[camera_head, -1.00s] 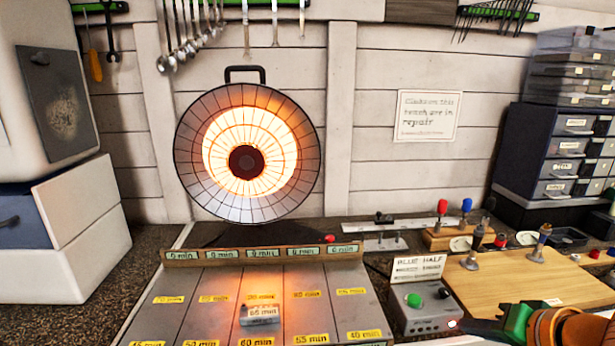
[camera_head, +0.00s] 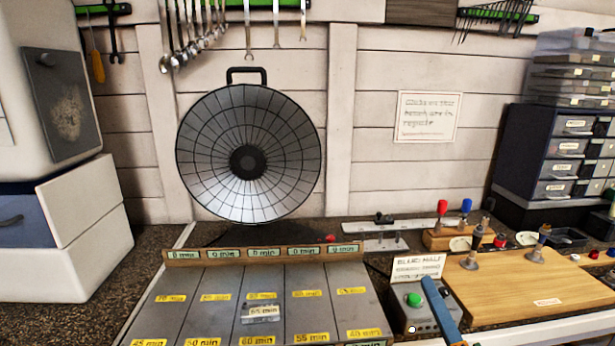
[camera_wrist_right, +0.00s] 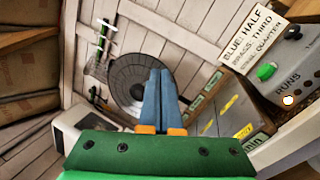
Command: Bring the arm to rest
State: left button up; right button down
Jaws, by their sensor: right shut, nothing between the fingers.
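My right gripper (camera_head: 442,312) shows blue fingers at the lower right of the head view, in front of the grey control box (camera_head: 417,318). In the right wrist view its two blue fingers (camera_wrist_right: 160,97) are together and empty. The box has a green button (camera_head: 414,300) and a small white light on its front. The dish heater (camera_head: 212,160) stands upright at the back and is dark. It also shows beyond the fingertips in the wrist view (camera_wrist_right: 127,85). My left gripper is in neither view.
A grey board with yellow minute labels (camera_head: 262,276) lies before the heater, with a small labelled block (camera_head: 262,314) in its middle lane. A wooden board (camera_head: 520,290) with small tools lies to the right. Drawers (camera_head: 555,150) stand at the back right.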

jog(key=s+d+f+m+g+h, duration=0.25)
jog(key=s+f+m+g, duration=0.2)
jog(key=f+m, duration=0.5)
jog(key=s+d+f+m+g+h, duration=0.25)
jog(key=f+m+g, duration=0.35)
jog(key=f, duration=0.6)
jog(key=s+a+f+m+g+y, duration=0.3)
jog(key=s+a+f+m+g, duration=0.35)
jog(key=s+f, duration=0.55)
notch_tip(320, 180, down, 12)
jog(key=s+g, duration=0.2)
jog(key=s, duration=0.1)
jog(key=s+d+f+n+g, duration=0.1)
jog(key=s+d+f, duration=0.1)
jog(key=s+f, duration=1)
jog(key=shift+s+h, duration=0.25)
jog(key=shift+h, duration=0.05)
dwell(0.5)
jog(key=shift+a, duration=0.1)
dwell(0.6)
